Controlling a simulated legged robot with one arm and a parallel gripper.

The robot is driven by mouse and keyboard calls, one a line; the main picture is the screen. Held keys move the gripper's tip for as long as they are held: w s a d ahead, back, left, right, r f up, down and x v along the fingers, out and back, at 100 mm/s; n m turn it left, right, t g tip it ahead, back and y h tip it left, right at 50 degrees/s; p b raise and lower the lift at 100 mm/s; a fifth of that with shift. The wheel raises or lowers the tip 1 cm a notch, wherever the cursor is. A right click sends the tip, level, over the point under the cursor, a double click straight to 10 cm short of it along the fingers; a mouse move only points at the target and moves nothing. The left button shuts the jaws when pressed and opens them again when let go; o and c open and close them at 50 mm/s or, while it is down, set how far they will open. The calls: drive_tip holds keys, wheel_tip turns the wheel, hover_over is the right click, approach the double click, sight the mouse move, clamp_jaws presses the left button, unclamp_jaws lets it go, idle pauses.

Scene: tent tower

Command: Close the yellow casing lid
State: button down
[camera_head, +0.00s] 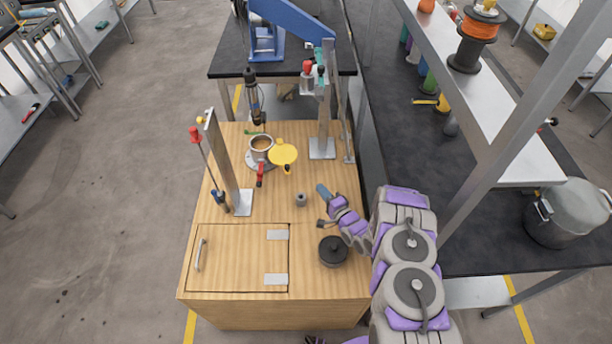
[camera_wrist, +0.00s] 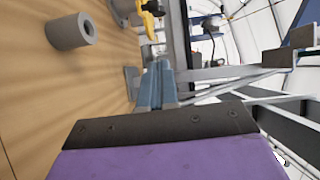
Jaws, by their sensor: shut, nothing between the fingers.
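The yellow lid (camera_head: 283,153) is a round disc standing open at the right side of the round casing (camera_head: 261,144), toward the back of the wooden bench. The casing's top shows a brown inside. A yellow part (camera_wrist: 152,9) shows at the top edge of the wrist view, cut off by the frame. My gripper (camera_head: 322,190) is shut and empty, in front and to the right of the lid and apart from it. Its blue-grey fingers also show in the wrist view (camera_wrist: 155,85), pressed together.
A small grey cylinder (camera_head: 300,200) stands left of my gripper and a black round pot (camera_head: 333,251) stands in front. Metal posts (camera_head: 229,170) rise left and behind the casing (camera_head: 323,120). A red-handled tool (camera_head: 260,174) is in front of the casing. Shelving lies to the right.

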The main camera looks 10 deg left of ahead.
drive_tip(key=w+a+b, duration=0.3)
drive_tip(key=w+a, duration=0.3)
drive_tip(key=a, duration=0.6)
drive_tip(key=shift+w+f, duration=0.3)
drive_tip(key=shift+f, duration=0.05)
drive_tip(key=shift+d, duration=0.2)
drive_tip(key=shift+s+r, duration=0.1)
drive_tip(key=shift+s, duration=0.05)
